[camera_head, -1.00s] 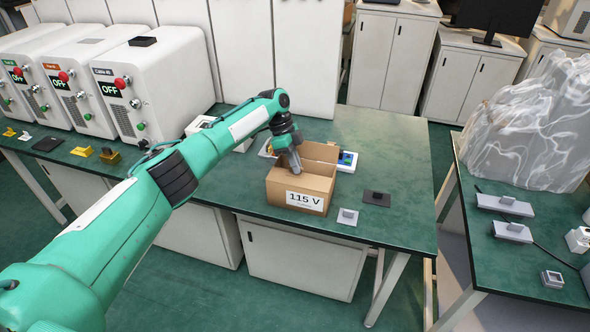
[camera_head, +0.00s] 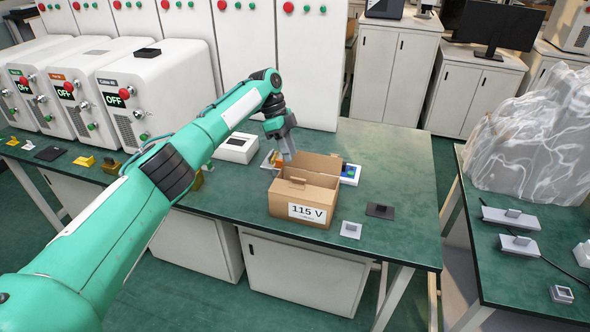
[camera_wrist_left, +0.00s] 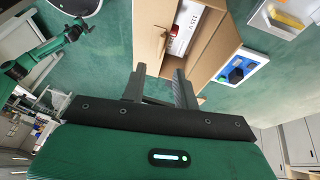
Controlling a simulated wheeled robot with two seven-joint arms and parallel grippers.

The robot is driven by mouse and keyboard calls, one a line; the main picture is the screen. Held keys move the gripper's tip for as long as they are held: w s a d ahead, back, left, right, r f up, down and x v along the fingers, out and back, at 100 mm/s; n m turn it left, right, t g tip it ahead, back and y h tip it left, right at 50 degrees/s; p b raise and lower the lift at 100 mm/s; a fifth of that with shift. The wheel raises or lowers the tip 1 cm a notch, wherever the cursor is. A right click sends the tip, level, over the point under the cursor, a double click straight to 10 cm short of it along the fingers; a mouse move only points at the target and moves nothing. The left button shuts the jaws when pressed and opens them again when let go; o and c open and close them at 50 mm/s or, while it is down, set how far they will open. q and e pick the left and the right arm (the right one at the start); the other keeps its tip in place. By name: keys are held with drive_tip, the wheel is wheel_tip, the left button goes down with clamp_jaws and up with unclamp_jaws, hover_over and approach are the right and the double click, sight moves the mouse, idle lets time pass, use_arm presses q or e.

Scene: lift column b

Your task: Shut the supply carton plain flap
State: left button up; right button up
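The supply carton (camera_head: 285,207) is a brown box with a 115 V label on its front. It stands on the green bench. A tan flap (camera_head: 322,164) stands up at its back, and a panel with a small tab shows along the near top edge. In the left wrist view, the carton (camera_wrist_left: 215,45) shows a panel with a slot, a white 115 V label and a red part between its panels. My left gripper (camera_head: 287,152) is at the carton's back-left corner, pointing down. Its fingers (camera_wrist_left: 158,80) are apart with nothing between them. Contact with a flap cannot be told. My right gripper is out of view.
A blue-and-white tray (camera_head: 350,174) lies behind the carton's right side. A white box (camera_head: 237,147) stands left of my gripper. The bench's back right is clear.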

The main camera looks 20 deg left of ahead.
use_arm(q)
drive_tip(key=v, duration=0.5)
drive_tip(key=shift+w+r, duration=0.1)
drive_tip(key=shift+r, duration=0.1)
drive_tip(key=shift+f, duration=0.1)
